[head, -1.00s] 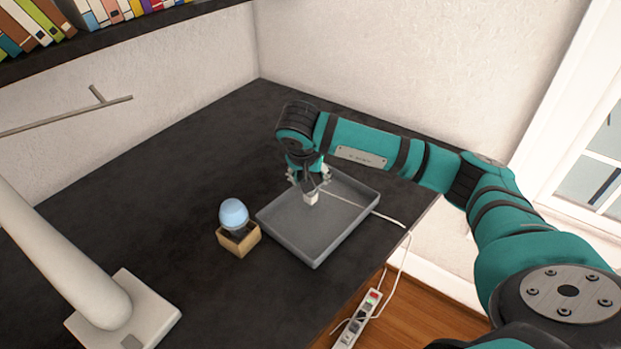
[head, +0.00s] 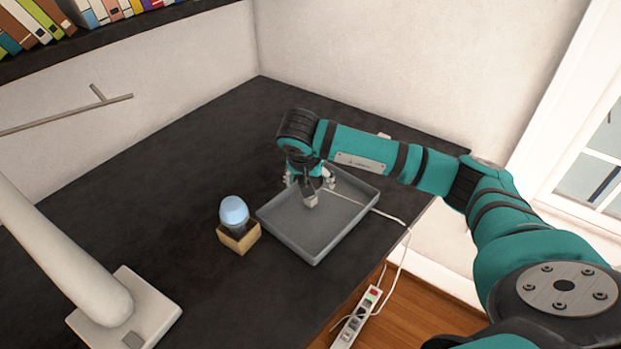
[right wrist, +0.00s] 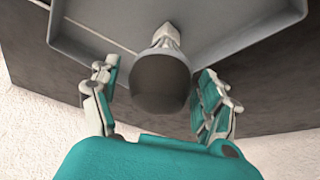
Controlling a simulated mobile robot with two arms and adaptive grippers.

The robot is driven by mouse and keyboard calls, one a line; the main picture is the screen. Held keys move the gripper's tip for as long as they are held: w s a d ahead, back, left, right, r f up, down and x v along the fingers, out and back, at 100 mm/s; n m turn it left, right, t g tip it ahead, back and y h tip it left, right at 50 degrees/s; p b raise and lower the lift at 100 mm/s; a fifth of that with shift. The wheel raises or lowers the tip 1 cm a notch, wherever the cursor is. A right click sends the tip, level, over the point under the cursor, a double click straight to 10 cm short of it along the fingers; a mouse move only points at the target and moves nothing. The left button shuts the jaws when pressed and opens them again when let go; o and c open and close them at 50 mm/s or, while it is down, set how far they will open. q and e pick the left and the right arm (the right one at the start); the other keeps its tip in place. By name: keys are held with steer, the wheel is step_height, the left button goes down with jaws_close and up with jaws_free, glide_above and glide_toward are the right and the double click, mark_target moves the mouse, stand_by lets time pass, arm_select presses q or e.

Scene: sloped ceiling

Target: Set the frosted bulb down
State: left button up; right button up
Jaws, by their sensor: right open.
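My right gripper (head: 310,184) points down over the grey tray (head: 345,232). It is open, its fingers spread apart. In the right wrist view, a dark grey rounded body (right wrist: 160,82) with a pale narrow end sits between the open fingers (right wrist: 158,95), with gaps on both sides. It looks like a bulb in shadow; I cannot tell its frosting. In the head view a small pale grey part (head: 310,201) shows below the gripper, over the tray; contact is unclear. A pale blue bulb (head: 234,211) stands upright in a small tan box (head: 240,239) left of the tray.
A white cord (head: 390,217) crosses the tray and runs off the table's right edge toward a power strip (head: 356,318). A white lamp base (head: 125,312) stands front left. The dark tabletop (head: 160,190) behind the box is clear. Walls stand behind.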

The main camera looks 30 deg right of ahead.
steer(key=v, duration=1.2)
steer(key=shift+b, duration=0.45)
